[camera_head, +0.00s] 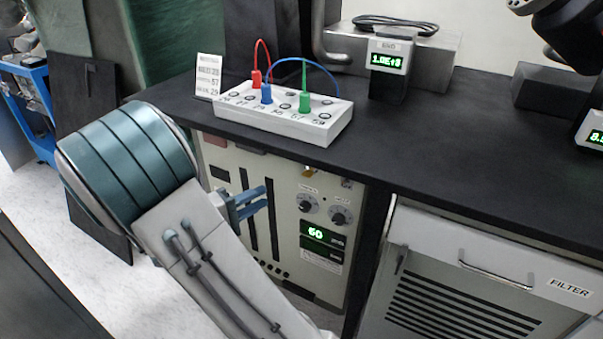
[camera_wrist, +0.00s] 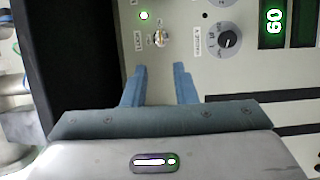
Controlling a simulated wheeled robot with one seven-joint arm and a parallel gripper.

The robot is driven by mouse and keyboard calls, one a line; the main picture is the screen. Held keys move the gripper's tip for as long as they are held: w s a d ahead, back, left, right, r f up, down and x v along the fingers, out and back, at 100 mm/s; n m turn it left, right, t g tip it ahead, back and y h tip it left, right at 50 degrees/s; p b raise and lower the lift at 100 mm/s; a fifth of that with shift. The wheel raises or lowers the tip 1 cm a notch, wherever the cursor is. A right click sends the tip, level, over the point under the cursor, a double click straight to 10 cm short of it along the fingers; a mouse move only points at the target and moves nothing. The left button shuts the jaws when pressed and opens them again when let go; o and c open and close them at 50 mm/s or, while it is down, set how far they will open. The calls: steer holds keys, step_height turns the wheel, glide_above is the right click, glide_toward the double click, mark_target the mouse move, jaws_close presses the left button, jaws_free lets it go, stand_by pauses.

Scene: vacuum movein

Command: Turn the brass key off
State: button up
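The brass key (camera_wrist: 160,38) is small and sits in the cabinet's front panel. In the wrist view it is just beyond my fingertips, roughly centred between them, with labels on either side. In the head view it is a small yellowish spot (camera_head: 308,170) above the left knob. Its exact turn angle is too small to tell. My gripper (camera_wrist: 160,68) has two blue fingers, apart with nothing between them. In the head view my gripper (camera_head: 263,198) is in front of the panel, left of the key.
The black countertop (camera_head: 470,150) overhangs the panel. A white socket box (camera_head: 300,125) with coloured leads stands on it. A filter cabinet (camera_head: 480,245) is at right.

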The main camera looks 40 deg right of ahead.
mark_target(308, 173)
steer(key=d+b, duration=0.3)
steer(key=d, duration=1)
steer(key=shift+d, duration=0.25)
jaws_close()
